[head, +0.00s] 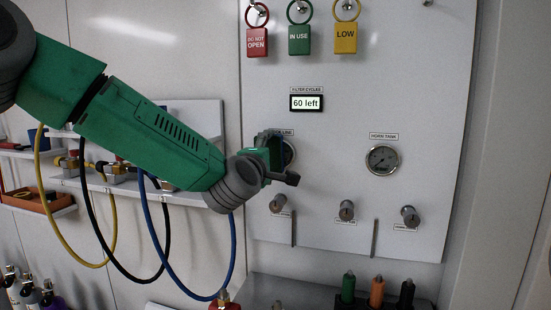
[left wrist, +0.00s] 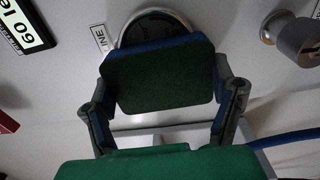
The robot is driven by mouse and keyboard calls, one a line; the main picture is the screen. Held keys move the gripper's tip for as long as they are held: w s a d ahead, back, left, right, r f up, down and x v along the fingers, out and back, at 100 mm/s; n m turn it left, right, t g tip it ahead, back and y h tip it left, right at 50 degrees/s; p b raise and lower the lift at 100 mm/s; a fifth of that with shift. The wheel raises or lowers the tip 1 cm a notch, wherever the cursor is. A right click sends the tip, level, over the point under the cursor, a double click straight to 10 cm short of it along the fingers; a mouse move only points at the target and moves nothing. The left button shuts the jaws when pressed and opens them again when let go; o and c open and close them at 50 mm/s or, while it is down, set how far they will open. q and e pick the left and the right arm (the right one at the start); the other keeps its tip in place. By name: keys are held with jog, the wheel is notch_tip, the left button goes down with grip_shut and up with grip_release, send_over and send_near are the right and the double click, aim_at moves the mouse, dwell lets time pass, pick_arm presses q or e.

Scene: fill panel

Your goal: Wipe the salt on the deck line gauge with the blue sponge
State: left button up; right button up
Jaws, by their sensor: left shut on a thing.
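The deck line gauge (head: 289,152) is a round dial on the white panel, mostly hidden behind my left gripper (head: 279,164) in the head view. In the left wrist view the upper rim and face of the gauge (left wrist: 156,20) show just beyond the sponge. The blue sponge (left wrist: 160,75) has a dark green pad facing the camera and blue edges. My left gripper is shut on it, one finger at each side. The sponge is at the gauge's face; I cannot tell whether they touch. No salt can be made out. My right gripper is in neither view.
The horn tank gauge (head: 382,160) is to the right. Several knobs (head: 347,210) stick out below. A "60 left" display (head: 306,103) and red, green and yellow tags (head: 299,40) are above. Hoses (head: 165,250) hang below my left arm.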

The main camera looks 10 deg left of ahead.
pick_arm(q)
jog(key=s, duration=0.2)
jog(key=s+b, duration=0.1)
jog(key=s, duration=0.2)
jog(key=shift+s+d, duration=0.2)
jog(key=shift+s, duration=0.05)
jog(key=s, duration=0.1)
jog(key=s+b, duration=0.1)
jog(key=s, duration=0.1)
jog(key=shift+a, duration=0.25)
jog(key=shift+f, duration=0.1)
